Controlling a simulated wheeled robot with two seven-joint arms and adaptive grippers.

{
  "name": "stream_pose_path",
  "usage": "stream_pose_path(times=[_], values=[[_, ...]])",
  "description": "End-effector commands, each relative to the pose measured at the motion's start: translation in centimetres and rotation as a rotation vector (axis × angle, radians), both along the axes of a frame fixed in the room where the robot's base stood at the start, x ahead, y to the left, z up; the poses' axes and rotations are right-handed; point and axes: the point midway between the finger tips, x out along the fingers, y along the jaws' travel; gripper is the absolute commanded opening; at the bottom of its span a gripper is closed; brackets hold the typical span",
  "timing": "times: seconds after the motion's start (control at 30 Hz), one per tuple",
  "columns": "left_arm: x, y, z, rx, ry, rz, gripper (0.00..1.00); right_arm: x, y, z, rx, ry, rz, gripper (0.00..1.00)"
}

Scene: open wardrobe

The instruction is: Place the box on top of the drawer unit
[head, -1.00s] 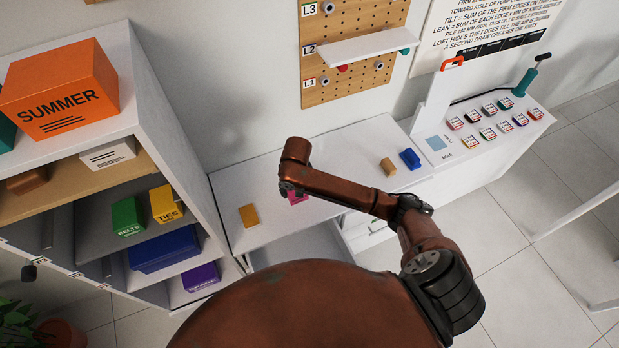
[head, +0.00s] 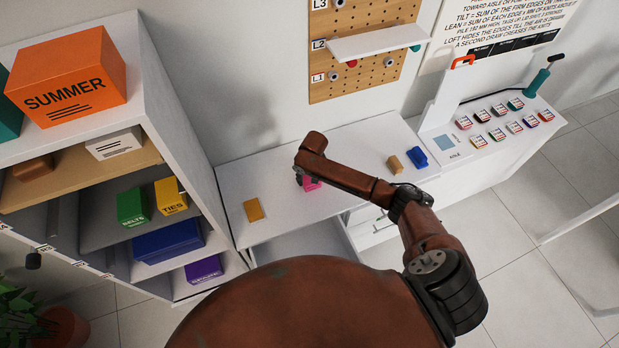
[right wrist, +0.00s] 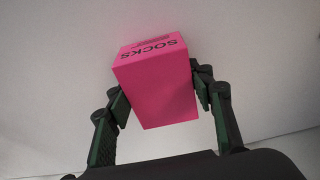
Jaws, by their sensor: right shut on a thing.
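The pink box (head: 310,184), marked SOCKS in the right wrist view (right wrist: 155,90), is held between the two fingers of my right gripper (right wrist: 160,92). In the head view this gripper is mostly hidden under my copper-coloured forearm, and the box shows just below the forearm's end. The box is over the white top (head: 285,215) of the low unit between the wardrobe and the right-hand counter. I cannot tell whether it touches that top. White drawer fronts (head: 372,234) show below the top's right part. My left gripper is not in view.
A gold block (head: 254,210) lies on the white top at left; a tan block (head: 394,165) and a blue item (head: 417,157) are at right. The wardrobe (head: 165,110) with labelled boxes stands left. A pegboard shelf (head: 375,44) juts from the wall above.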

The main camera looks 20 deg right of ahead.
Motion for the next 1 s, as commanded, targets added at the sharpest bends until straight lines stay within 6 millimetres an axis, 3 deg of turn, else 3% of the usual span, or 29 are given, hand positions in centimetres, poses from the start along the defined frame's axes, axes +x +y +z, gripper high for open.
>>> stream_pose_path(times=[0.33, 0.37, 0.6, 1.0], values=[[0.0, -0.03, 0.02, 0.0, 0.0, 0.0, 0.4, 0.07, 0.01, -0.26, 0.001, -0.002, 0.0, 0.22], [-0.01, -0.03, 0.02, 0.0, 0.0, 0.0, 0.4, 0.07, -0.01, -0.32, 0.0, -0.002, 0.0, 0.49], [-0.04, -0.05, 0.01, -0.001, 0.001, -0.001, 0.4, 0.06, -0.01, -0.27, 0.0, -0.002, 0.0, 0.66], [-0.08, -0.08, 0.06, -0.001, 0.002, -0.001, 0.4, 0.05, 0.01, 0.63, 0.001, -0.004, 0.0, 0.66]])
